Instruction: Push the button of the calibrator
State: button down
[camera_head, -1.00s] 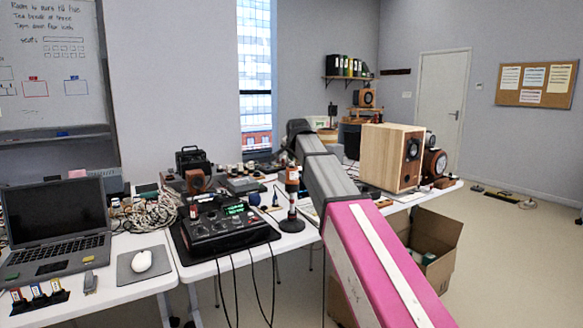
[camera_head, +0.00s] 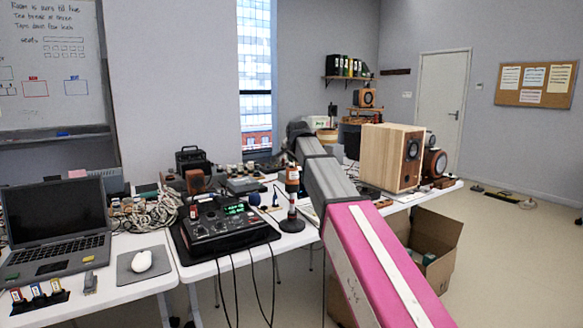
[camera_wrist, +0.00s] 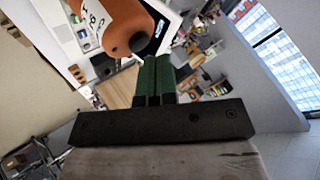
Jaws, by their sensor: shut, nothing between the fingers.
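The calibrator (camera_wrist: 112,22) is a large orange rounded body with a white label in the wrist view, at the upper left. A dark round spot (camera_wrist: 138,42), which looks like its button, is on its lower right end. My gripper (camera_wrist: 156,60) has green fingers, shut together with nothing between them, just below and right of that spot. I cannot tell whether they touch it. In the head view an orange cylinder with a pale band (camera_head: 292,177), which seems to be the calibrator, stands on a dark-based stand. My gripper cannot be made out there.
A black mixer-like device (camera_head: 225,228) with green displays sits left of the stand. A laptop (camera_head: 55,220) and mouse (camera_head: 141,261) lie further left. A wooden speaker (camera_head: 388,157) stands right of my arm. Cables (camera_head: 150,208) clutter the white table.

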jog(key=shift+f, duration=0.5)
dwell(0.8)
jog(key=shift+r, duration=1)
jog(key=shift+r, duration=0.1)
jog(key=shift+r, duration=2.9)
